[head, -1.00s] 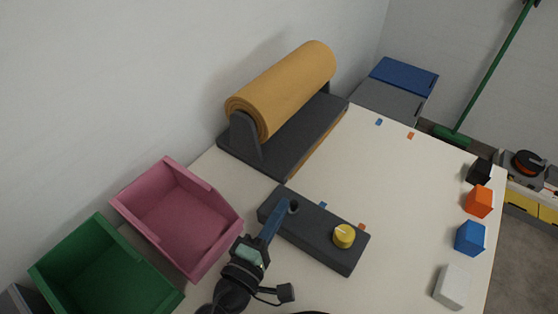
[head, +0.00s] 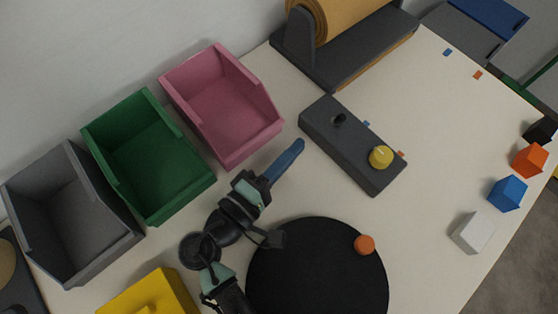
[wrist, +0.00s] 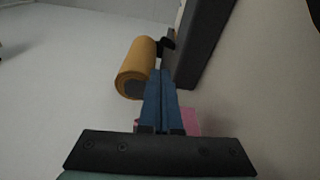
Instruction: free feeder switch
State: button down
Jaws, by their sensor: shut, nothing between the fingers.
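The feeder switch appears to be the dark grey box (head: 352,150) on the table, with a small black stub or hole (head: 339,118) at its far-left end and a round yellow knob (head: 381,157) at its other end. A blue mark (head: 366,124) and an orange mark (head: 401,153) lie along its far edge; the knob is beside the orange one. My gripper (head: 298,145) has its blue fingers together, empty, just left of the box and apart from it. In the wrist view the shut fingers (wrist: 160,80) point towards a tan roll; a dark long body, probably the box, is at upper right.
Pink (head: 270,113), green (head: 192,198) and grey (head: 120,243) bins stand along the wall. The tan roll (head: 345,18) on its stand is behind. A black disc (head: 300,270) with an orange ball (head: 365,244) lies in front. White, blue and orange cubes line the right edge.

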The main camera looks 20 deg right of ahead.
jog(key=shift+v, duration=1.95)
jog(key=w+a+r+m+t+y, duration=0.1)
jog(key=w+r+m+t+y, duration=0.2)
jog(key=w+r, duration=0.65)
jog(key=w+a+r+m+t+y, duration=0.1)
jog(key=w+a+r+t+y, duration=0.1)
jog(key=w+r+y, duration=0.3)
jog(key=w+a+r+m+t, duration=0.1)
jog(key=w+r+t, duration=0.15)
jog(key=r, duration=0.55)
notch_tip(320, 180, up, 15)
jog(key=s+a+m+t+y, duration=0.1)
jog(key=a+m+t+y, duration=0.15)
jog(key=t, duration=0.25)
jog(key=s+a+r+t+y, duration=0.1)
jog(key=s+r+t+y, duration=0.2)
jog(key=s+r, duration=0.45)
jog(key=s+a+r+t+y, duration=0.15)
jog(key=s+r+t, duration=0.3)
jog(key=r, duration=0.55)
notch_tip(320, 180, up, 12)
jog(key=w+n+g+p, duration=0.1)
jog(key=p, duration=1.2)
jog(key=shift+d+y, duration=0.15)
jog(key=shift+y, duration=0.25)
